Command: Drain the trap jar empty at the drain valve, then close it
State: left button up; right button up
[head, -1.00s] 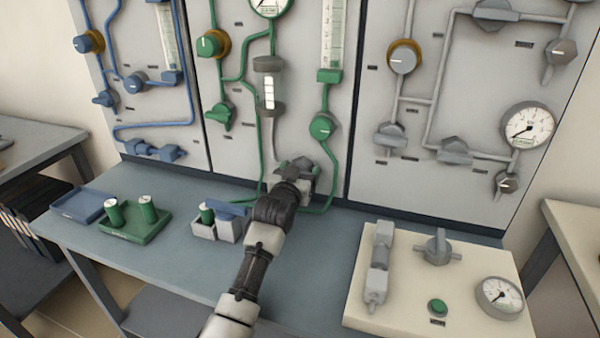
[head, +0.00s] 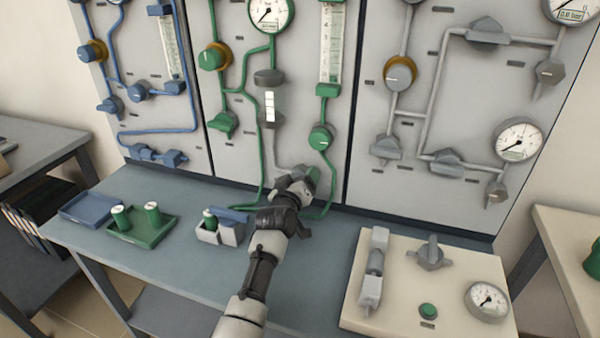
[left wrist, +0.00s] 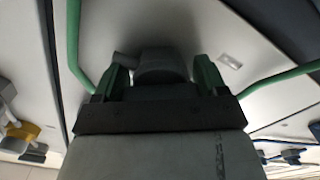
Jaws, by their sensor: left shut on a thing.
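The trap jar (head: 270,106) is a clear cylinder with a pale strip, between grey end caps on the middle panel with green pipes. A grey tube runs down from it to the drain valve, which my left gripper (head: 304,183) largely covers at the panel's foot. In the left wrist view, the two green fingers of my left gripper (left wrist: 160,82) stand either side of a grey valve part (left wrist: 160,64) and are shut on it. I cannot read any liquid level in the jar. My right gripper is not in view.
A round gauge (head: 269,12) and a green valve knob (head: 321,137) sit near the jar. On the bench are a green tray (head: 150,233), a blue tray (head: 84,207), a small grey holder (head: 229,235) and a cream board (head: 395,312). The bench front is mostly clear.

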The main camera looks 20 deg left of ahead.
pick_arm(q)
jog(key=n+p, duration=0.1)
jog(key=n, duration=0.1)
jog(key=shift+r+n, duration=0.1)
jog(key=shift+n, duration=0.3)
jog(key=n+p, duration=0.1)
jog(key=n, duration=0.3)
jog(key=shift+p, duration=0.35)
jog(key=shift+d+n+p, duration=0.1)
jog(key=shift+n+p, duration=0.25)
jog(key=shift+n, duration=1.85)
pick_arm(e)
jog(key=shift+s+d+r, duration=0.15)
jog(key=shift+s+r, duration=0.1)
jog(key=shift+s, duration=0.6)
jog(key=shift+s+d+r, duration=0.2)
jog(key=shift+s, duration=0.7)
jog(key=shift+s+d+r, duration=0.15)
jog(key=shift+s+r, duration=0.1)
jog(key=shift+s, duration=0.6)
pick_arm(q)
jog(key=o, duration=0.9)
jog(key=shift+s, duration=0.15)
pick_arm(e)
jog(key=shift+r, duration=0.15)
